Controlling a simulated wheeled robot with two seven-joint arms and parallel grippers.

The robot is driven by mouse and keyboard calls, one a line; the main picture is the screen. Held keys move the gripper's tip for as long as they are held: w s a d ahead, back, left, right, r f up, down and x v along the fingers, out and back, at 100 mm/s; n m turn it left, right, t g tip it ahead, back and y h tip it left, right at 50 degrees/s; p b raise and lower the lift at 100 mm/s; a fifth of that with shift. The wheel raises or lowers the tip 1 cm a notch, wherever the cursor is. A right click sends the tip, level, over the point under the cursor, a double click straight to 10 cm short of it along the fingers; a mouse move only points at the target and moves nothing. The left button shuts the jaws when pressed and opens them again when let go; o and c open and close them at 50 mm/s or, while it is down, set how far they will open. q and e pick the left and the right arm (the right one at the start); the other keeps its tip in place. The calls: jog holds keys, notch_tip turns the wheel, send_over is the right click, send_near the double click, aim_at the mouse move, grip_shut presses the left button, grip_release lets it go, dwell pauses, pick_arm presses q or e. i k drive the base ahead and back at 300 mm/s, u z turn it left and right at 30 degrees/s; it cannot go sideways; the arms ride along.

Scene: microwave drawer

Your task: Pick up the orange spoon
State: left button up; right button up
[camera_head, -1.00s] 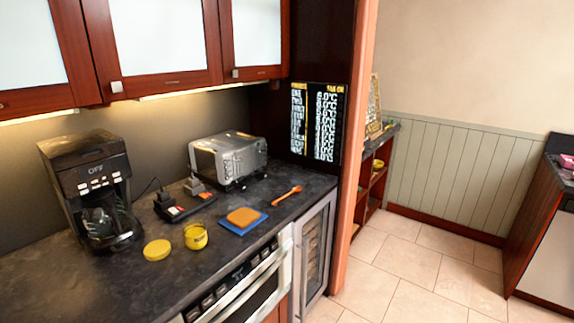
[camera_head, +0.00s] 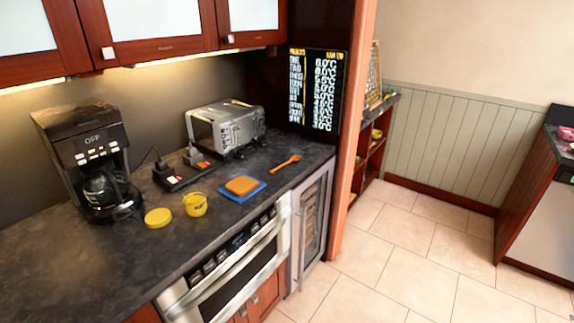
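The orange spoon (camera_head: 286,163) lies on the dark countertop (camera_head: 225,212), near its right end. It is to the right of a blue mat that bears an orange slab. Neither of my grippers shows in the head view.
A coffee maker (camera_head: 90,160), a toaster oven (camera_head: 226,127), a power strip (camera_head: 185,174), a yellow lid (camera_head: 158,217), a yellow cup (camera_head: 195,204) and the blue mat (camera_head: 231,194) with the orange slab (camera_head: 241,185) share the counter. Cabinets (camera_head: 160,30) hang above. The tiled floor (camera_head: 400,250) is clear.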

aim_at(296, 158)
jog(key=z, duration=0.35)
jog(key=k, duration=0.45)
jog(key=z, duration=1.4)
jog(key=i, duration=1.1)
jog(key=u, duration=0.75)
jog(key=i, duration=1)
jog(key=u, duration=1)
